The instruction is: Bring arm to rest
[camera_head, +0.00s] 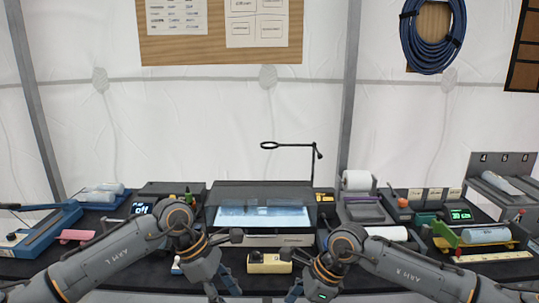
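My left arm (112,254) comes in from the left and bends down at the front of the dark bench. Its gripper (222,286) points down at the lower edge of the view, its fingers apart with nothing seen between them. My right arm (410,268) comes in from the right, bent in much the same way. Its gripper (303,290) points down and to the left, partly cut off by the lower edge, so its opening is unclear. A cream block with dark marks (268,264) lies between the two grippers, apart from both.
A lit glass-fronted case (262,213) stands at the bench's middle, with a magnifier arm (296,146) behind it. A paper roll (357,181), a green timer (460,214) and a yellow-green carrier (476,240) are at right.

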